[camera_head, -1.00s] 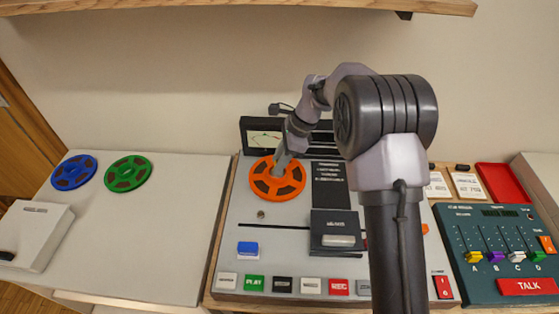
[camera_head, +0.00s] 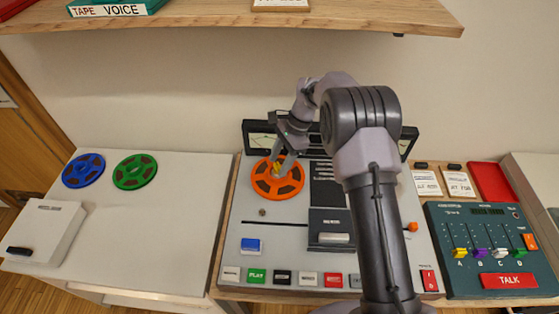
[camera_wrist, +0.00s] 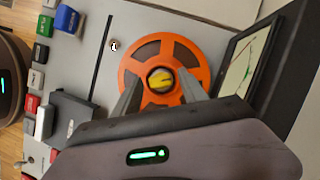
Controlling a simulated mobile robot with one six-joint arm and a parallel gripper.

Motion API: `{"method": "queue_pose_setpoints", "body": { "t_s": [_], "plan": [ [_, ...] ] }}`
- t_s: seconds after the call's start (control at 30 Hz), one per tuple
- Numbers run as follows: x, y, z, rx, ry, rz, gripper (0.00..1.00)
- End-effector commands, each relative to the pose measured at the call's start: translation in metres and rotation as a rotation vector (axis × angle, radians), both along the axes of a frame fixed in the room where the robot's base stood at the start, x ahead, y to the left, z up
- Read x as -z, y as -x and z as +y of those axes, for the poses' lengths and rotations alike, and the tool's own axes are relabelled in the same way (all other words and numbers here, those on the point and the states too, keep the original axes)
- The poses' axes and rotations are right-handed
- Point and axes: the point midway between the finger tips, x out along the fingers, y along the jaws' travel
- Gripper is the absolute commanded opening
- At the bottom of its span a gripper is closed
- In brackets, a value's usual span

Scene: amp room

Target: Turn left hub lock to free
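The left hub lock (camera_wrist: 161,80) is a small yellow knob with a dark rim, at the centre of an orange reel (camera_wrist: 137,62). The reel lies on the left of the tape machine in the head view (camera_head: 263,188), with the yellow lock (camera_head: 277,169) showing at its middle. My gripper (camera_wrist: 161,88) is open over the reel. Its two grey fingers stand apart, one on each side of the lock in the wrist view. I see a gap between the lock and each finger; contact is not visible. The right hub is hidden behind my arm.
A meter box (camera_head: 259,137) stands close behind the reel. A dark head cover (camera_head: 328,243) and a row of buttons (camera_head: 257,276) lie in front. Blue (camera_head: 83,171) and green (camera_head: 134,172) reels rest on the left counter. A mixer (camera_head: 480,278) is at right.

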Motion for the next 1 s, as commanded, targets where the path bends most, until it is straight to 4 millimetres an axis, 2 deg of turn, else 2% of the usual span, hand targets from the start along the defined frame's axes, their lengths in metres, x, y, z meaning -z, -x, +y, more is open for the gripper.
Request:
{"method": "queue_pose_setpoints", "body": {
  "t_s": [0.27, 0.33, 0.7, 0.83, 1.0],
  "plan": [
    [0.0, 0.0, 0.0, 0.001, 0.0, 0.0, 0.53],
    [-0.005, -0.001, -0.002, 0.001, 0.0, 0.0, 0.53],
    [-0.094, -0.018, -0.033, 0.003, 0.0, -0.001, 0.53],
    [-0.109, -0.021, -0.039, 0.001, 0.001, -0.001, 0.53],
    [-0.112, -0.022, -0.041, 0.001, 0.0, 0.0, 0.53]
  ]
}}
